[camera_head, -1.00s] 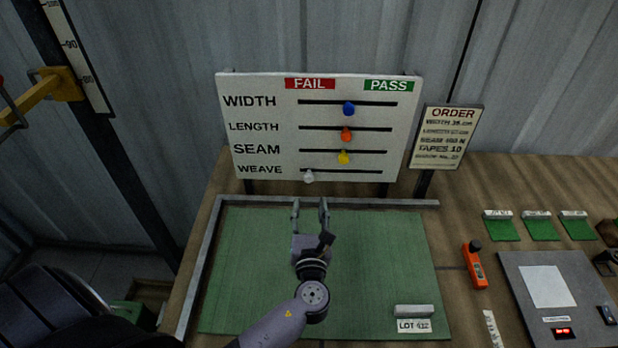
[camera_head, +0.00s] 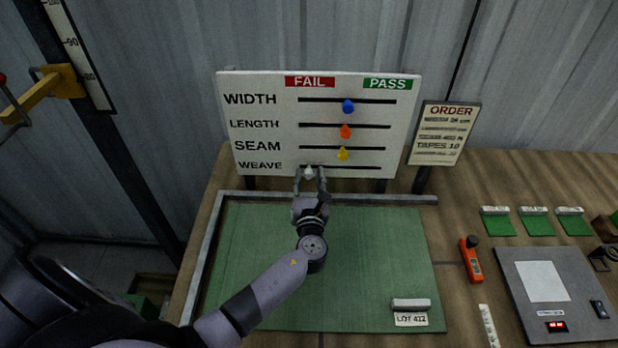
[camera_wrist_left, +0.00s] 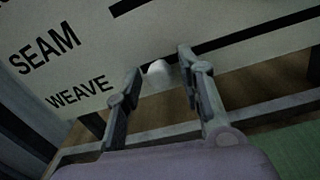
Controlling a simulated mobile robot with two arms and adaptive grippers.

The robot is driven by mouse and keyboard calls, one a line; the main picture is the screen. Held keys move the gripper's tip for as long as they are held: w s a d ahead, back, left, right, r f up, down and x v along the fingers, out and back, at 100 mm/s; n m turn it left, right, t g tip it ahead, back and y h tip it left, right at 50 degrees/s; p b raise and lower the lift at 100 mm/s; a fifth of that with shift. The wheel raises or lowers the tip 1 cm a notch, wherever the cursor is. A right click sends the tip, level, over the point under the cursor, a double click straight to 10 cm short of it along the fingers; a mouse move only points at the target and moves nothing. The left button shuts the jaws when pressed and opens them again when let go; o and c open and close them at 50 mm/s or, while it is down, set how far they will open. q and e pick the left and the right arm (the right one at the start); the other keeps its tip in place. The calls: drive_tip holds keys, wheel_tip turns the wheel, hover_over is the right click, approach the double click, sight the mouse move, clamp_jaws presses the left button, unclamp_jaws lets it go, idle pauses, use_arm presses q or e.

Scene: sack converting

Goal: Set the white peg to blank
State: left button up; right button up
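The white peg (camera_head: 309,172) sits at the left end of the WEAVE slot, the lowest on the white board (camera_head: 270,130), under the FAIL side. My left gripper (camera_head: 310,184) is at the board's lower edge with its fingers open on either side of the peg. In the left wrist view the white peg (camera_wrist_left: 158,72) shows between the tips of my left gripper (camera_wrist_left: 160,68), with a gap visible at least on its right. I cannot tell whether the left finger touches it. My right gripper is not in view.
Blue (camera_head: 348,106), orange (camera_head: 346,131) and yellow (camera_head: 343,153) pegs sit mid-slot above. A green mat (camera_head: 370,260) with a metal edge lies below the board. An order sign (camera_head: 444,133) stands at the right. The mat's middle is clear apart from my arm.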

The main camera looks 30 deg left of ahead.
use_arm(q)
clamp_jaws()
idle(0.6)
